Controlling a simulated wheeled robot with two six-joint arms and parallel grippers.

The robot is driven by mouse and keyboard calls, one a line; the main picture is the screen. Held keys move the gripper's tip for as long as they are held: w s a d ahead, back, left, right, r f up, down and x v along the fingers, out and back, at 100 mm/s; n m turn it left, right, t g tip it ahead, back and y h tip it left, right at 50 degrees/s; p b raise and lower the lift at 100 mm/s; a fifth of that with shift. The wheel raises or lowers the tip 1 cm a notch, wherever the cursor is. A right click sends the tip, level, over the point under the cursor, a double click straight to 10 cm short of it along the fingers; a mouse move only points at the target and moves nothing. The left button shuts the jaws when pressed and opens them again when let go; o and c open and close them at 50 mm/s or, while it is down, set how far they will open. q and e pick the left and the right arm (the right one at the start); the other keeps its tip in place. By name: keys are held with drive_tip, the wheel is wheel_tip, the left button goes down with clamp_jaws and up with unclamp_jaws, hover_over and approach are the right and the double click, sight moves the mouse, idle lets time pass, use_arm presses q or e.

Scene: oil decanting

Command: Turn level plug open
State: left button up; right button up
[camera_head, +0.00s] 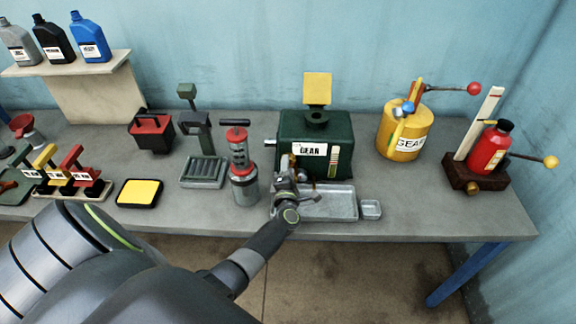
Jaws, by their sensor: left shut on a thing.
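The dark green tank (340,131) labelled GEAR stands at the back middle of the bench, its yellow lid (317,88) raised upright. A striped level gauge shows on its front right. My left gripper (287,168) is at the tank's lower front left, shut at the level plug there. The fingers and wrist hide the plug, so its turn angle cannot be seen. A small brass-coloured fitting (309,184) shows just right of the gripper. My right gripper is not in view.
A metal drip tray (330,205) lies below the tank's front, with a small dish (371,209) beside it. A red-topped pump canister (243,180) stands close left of my gripper. A yellow GEAR can (400,130) and red bottle (489,150) stand right.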

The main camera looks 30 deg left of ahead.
use_arm(q)
drive_tip(key=m+p, duration=0.2)
drive_tip(key=m, duration=0.2)
drive_tip(key=shift+r, duration=0.1)
drive_tip(key=shift+m+p, duration=0.45)
drive_tip(key=shift+m, duration=1.15)
drive_tip(key=o, duration=1)
drive_tip(key=shift+s+d+f, duration=0.2)
drive_tip(key=shift+s+d, duration=0.15)
drive_tip(key=shift+s, duration=0.15)
drive_tip(key=b+v, duration=0.2)
drive_tip(key=v, duration=1.4)
drive_tip(key=shift+b, duration=0.3)
